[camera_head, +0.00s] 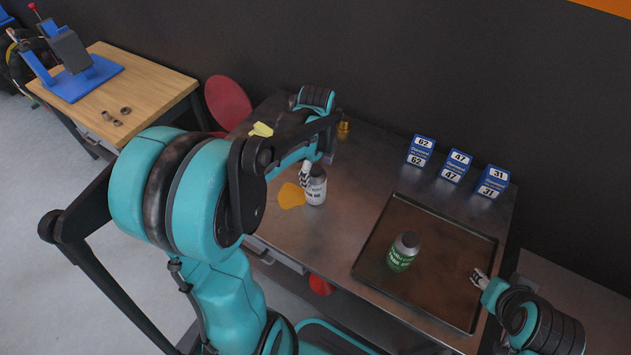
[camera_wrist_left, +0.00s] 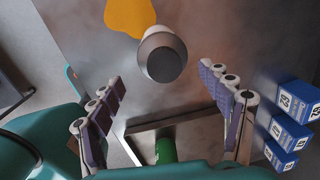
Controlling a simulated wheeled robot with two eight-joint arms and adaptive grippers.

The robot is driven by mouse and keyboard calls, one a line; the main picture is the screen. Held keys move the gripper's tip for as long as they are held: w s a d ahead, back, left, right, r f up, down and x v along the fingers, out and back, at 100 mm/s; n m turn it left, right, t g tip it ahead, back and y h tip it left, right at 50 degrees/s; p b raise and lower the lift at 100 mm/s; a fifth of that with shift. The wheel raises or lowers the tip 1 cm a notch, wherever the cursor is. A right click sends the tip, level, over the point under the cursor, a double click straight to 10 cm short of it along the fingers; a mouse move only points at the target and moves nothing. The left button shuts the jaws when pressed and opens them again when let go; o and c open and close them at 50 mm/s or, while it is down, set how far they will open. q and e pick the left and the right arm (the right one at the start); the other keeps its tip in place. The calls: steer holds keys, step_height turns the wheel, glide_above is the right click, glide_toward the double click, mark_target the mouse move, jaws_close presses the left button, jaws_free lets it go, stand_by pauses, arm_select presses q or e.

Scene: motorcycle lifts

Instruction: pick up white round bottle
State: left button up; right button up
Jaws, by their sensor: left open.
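The white round bottle (camera_head: 317,194) stands upright on the metal table, with dark print on its side and a grey cap. In the left wrist view its top (camera_wrist_left: 162,56) faces the camera, ahead of and roughly centred between the spread fingers. My left gripper (camera_head: 306,174) is open, its visible finger close beside the bottle's upper left side in the head view. In the left wrist view the gripper (camera_wrist_left: 160,78) holds nothing. My right gripper (camera_head: 476,278) is over the right part of the tray; its finger opening is too small to judge.
A dark tray (camera_head: 452,232) holds a green-labelled bottle (camera_head: 404,251). Three blue numbered boxes (camera_head: 456,166) stand along the back. A yellow-orange patch (camera_head: 291,196) lies beside the white bottle. A small brass item (camera_head: 343,126) stands behind. Bare table lies between bottle and tray.

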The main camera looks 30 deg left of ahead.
arm_select(q)
steer(key=shift+w+a+f+m+g, duration=0.35)
steer(key=shift+a+f+m, duration=0.25)
steer(key=shift+m, duration=0.3)
steer(key=shift+a+f, duration=0.1)
steer(key=shift+f, duration=0.2)
step_height(320, 180, down, 7)
steer(key=b, duration=0.2)
steer(key=shift+w+f+b, duration=0.15)
steer(key=shift+f+b, duration=0.05)
steer(key=shift+b, duration=0.15)
steer(key=shift+r, duration=0.1)
steer(key=c, duration=1.6)
